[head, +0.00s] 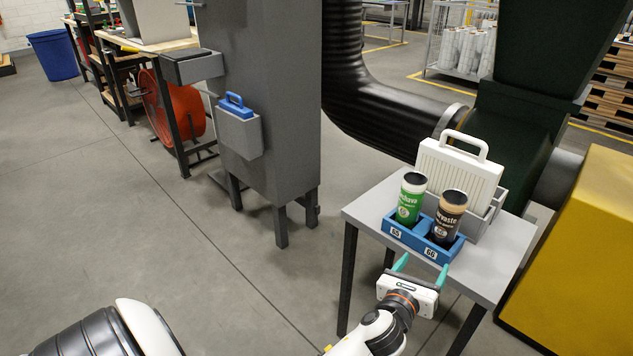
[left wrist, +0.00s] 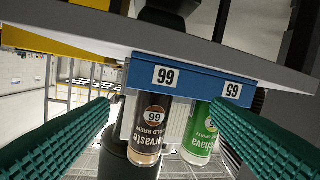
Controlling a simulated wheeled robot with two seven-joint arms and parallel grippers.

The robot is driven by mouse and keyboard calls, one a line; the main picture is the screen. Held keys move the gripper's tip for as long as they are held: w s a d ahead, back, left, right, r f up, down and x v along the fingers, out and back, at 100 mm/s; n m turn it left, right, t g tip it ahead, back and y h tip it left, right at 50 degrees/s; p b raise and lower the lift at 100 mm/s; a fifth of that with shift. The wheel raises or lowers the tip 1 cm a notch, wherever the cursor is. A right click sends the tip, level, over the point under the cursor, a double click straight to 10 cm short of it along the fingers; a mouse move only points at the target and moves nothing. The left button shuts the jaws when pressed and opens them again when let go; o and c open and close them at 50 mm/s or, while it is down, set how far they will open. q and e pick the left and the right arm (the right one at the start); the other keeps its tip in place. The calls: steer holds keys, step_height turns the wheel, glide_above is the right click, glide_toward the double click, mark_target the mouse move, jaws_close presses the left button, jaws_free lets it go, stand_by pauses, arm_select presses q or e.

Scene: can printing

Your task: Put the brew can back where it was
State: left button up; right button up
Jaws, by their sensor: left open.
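The brew can (head: 448,218), dark brown with a black top, stands upright in the slot labelled 66 of the blue rack (head: 405,237) on the small grey table (head: 484,274). A green can (head: 410,197) stands beside it in the slot labelled 65. My left gripper (head: 421,267) is open and empty, in front of the rack's 66 side. In the left wrist view, which is upside down, the brew can (left wrist: 151,125) shows between the spread green fingers (left wrist: 164,107), apart from both. The right gripper is not visible.
A white ribbed case with a handle (head: 462,172) stands in a grey holder behind the cans. A yellow block (head: 585,250) is right of the table. A grey cabinet (head: 265,100) with a blue-handled box (head: 238,125) stands left. Floor between is clear.

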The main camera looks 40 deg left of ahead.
arm_select(q)
steer(key=s+a+f+n+g, duration=0.1)
steer(key=s+f+n+g, duration=0.45)
steer(key=f, duration=0.65)
steer(key=s+a+f+n+g, duration=0.1)
steer(key=s+f+n+g, duration=0.1)
steer(key=s+f+n, duration=0.8)
steer(key=s+f+n+g+h, duration=0.2)
steer(key=s+f+n+g, duration=0.5)
steer(key=s+f+n, duration=0.7)
steer(key=s+f, duration=0.3)
steer(key=s, duration=0.1)
steer(key=shift+w+n, duration=0.1)
steer(key=shift+n, duration=0.15)
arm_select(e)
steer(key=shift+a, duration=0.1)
arm_select(q)
steer(key=s+a+r+g+p, duration=0.1)
steer(key=s+a+r+p, duration=0.1)
steer(key=s+p, duration=1.3)
steer(key=shift+a, duration=0.45)
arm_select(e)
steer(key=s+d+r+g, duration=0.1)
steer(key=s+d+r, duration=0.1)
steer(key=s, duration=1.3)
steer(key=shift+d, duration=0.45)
